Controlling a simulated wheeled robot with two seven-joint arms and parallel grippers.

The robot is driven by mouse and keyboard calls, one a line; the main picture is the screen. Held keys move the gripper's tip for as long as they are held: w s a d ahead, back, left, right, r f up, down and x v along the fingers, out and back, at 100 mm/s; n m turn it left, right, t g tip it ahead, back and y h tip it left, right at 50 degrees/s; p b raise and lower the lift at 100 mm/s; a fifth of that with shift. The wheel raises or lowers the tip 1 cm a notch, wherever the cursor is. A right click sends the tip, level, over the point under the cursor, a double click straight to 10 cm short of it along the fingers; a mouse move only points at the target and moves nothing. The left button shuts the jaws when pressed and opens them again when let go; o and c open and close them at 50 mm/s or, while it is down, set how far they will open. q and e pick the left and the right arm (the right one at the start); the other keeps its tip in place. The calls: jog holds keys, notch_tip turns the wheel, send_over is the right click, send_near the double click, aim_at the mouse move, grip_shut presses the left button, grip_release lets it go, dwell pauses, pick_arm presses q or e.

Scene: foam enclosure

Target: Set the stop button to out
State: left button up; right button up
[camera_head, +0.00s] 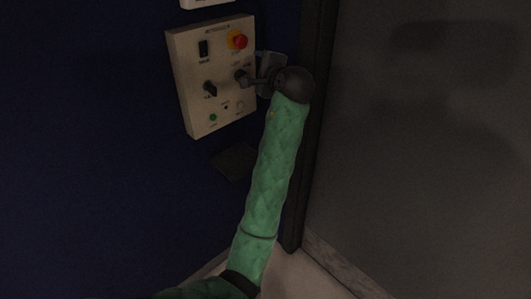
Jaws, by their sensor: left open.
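The stop button (240,42) is a red mushroom head on a yellow surround, at the upper right of a beige control panel (183,60). The panel is fixed to a dark blue wall. My left gripper (243,77) is open at the panel's right side, a little below the stop button and apart from it in the picture. Its fingers are small and dark against the panel, and I cannot tell whether they touch it. The gripper hides part of the panel's right edge. My right gripper is not in view.
The panel also bears a black rocker switch (203,48), a black knob (210,89) and a green button (213,117). A dark post (318,130) and a grey wall (420,130) stand close to the right of my arm. Free room lies left of the panel.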

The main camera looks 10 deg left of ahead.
pick_arm(q)
jog(key=s+d+f+n+g+h+p, duration=0.1)
jog(key=f+n+h, duration=0.3)
jog(key=f, duration=0.9)
jog(key=s+d+f+n+g+h, duration=0.1)
jog(key=s+d+f+n+h, duration=0.1)
jog(key=f, duration=1.1)
jog(key=shift+s+f+n+g+h+p, duration=0.35)
jog(key=shift+s+n+h, duration=0.25)
jog(key=shift+n+h, duration=0.9)
jog(key=shift+d+r+n+y, duration=0.1)
jog(key=shift+r+n+y, duration=0.05)
jog(key=shift+n+y, duration=0.15)
